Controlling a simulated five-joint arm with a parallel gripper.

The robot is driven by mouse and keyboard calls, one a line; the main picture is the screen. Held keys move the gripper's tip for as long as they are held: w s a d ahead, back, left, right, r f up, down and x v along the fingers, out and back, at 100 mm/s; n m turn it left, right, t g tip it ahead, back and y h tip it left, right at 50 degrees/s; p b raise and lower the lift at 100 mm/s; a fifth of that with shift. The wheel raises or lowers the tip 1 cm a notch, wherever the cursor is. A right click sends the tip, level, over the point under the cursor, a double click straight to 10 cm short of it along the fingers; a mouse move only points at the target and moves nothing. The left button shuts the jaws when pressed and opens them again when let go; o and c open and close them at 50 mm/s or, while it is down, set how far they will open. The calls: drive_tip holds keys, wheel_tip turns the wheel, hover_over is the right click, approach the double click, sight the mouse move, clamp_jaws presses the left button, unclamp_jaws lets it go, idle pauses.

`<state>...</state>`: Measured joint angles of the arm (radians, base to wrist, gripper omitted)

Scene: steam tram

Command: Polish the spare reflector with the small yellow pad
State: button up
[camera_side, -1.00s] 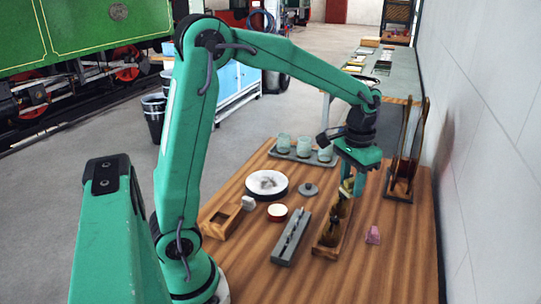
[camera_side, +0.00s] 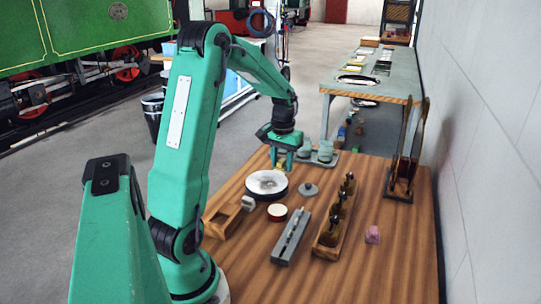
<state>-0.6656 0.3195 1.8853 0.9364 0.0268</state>
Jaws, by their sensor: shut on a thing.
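The reflector (camera_side: 267,181) is a pale round disc with a dark smudge in its middle and a dark side wall. It lies on the wooden bench, left of centre. My gripper (camera_side: 283,165) points down just behind the reflector's right rear edge. It is shut on a small yellowish thing, which I take to be the yellow pad (camera_side: 281,166); little of it shows between the fingers. Whether the pad touches the reflector, I cannot tell.
A tray of pale glass jars (camera_side: 326,153) stands close behind my gripper. The bench's right front is clear.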

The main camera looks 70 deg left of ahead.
drive_tip(key=s+a+f+n, duration=0.1)
drive_tip(key=s+a, duration=0.3)
drive_tip(key=a, duration=0.1)
drive_tip(key=shift+f+n, duration=0.3)
drive_tip(key=shift+f, duration=0.05)
drive_tip(key=shift+s, duration=0.1)
